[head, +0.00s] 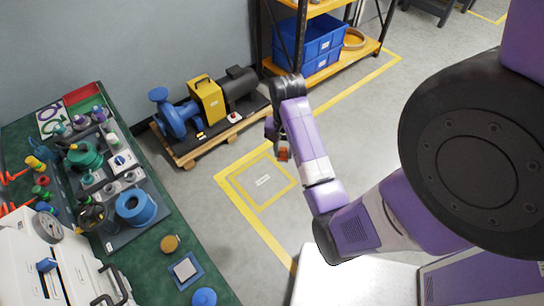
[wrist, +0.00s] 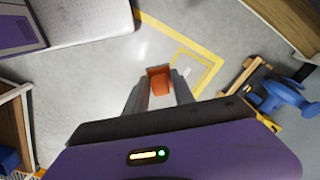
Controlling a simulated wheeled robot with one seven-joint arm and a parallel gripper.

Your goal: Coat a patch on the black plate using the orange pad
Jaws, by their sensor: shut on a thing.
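My gripper (head: 277,138) hangs over open floor near the yellow floor marking, to the right of the green-topped bench. It is shut on the orange pad (head: 284,154). In the wrist view the pad (wrist: 160,80) shows between the two fingertips (wrist: 158,93), with its orange face in sight and clear of any surface. I cannot pick out a plate that is clearly black. A dark grey plate (head: 148,222) under a blue ring lies on the bench, and a grey square in a blue frame (head: 186,270) lies nearer its front right edge.
The green bench (head: 215,268) at left is crowded with fittings, a blue ring (head: 137,207) and a white machine (head: 30,262). A blue pump with a yellow guard (head: 207,100) stands on a pallet at the back. A shelf with blue bins (head: 318,40) stands behind. The floor between is free.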

